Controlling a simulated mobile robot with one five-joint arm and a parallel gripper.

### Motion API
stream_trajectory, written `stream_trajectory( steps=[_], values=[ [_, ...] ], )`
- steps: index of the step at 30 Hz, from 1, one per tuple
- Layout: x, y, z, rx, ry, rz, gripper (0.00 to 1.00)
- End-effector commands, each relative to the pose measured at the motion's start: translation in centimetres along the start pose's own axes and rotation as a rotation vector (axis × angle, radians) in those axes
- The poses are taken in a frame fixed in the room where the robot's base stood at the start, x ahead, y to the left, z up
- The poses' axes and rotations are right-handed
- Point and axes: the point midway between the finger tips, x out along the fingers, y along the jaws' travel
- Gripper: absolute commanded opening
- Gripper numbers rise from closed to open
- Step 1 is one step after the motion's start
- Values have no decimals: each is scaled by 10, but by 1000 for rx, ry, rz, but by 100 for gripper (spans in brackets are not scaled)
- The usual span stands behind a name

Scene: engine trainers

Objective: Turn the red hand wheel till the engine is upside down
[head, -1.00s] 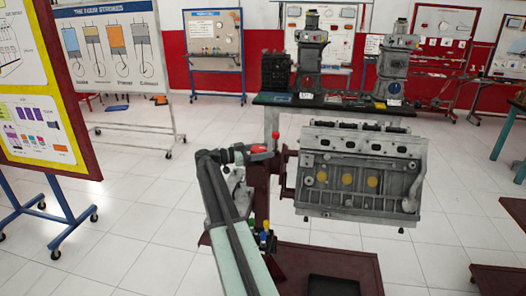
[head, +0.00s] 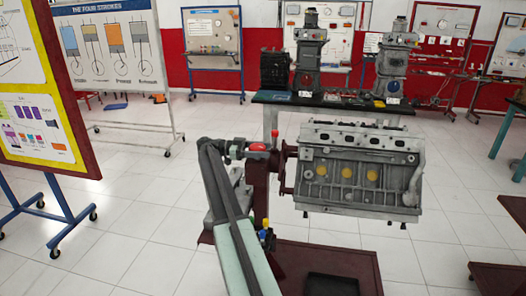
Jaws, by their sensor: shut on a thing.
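The grey engine block (head: 358,172) hangs on a dark red stand (head: 261,190) in the middle of the head view. It is tilted about its long axis, with its side and several yellow round plugs facing me. The red hand wheel (head: 256,148) is at the left end of the stand's shaft and is mostly hidden. My gripper (head: 239,149) reaches it from the left and is shut on it. The fingertips are too small to make out clearly.
A bench (head: 335,106) with engine models stands behind the engine. Wheeled display boards (head: 115,60) stand at the left. The stand's dark red base plate (head: 300,262) is on the floor. White floor is clear between the boards and the stand.

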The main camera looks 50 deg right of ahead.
Motion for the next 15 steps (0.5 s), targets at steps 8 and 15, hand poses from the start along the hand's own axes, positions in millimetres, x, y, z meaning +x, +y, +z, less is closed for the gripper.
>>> stream_trajectory(
  steps=[8, 15],
  values=[
    [1, 0, 0, 0, 0, 2, 67],
    [1, 0, 0, 0, 0, 1, 81]
  ],
)
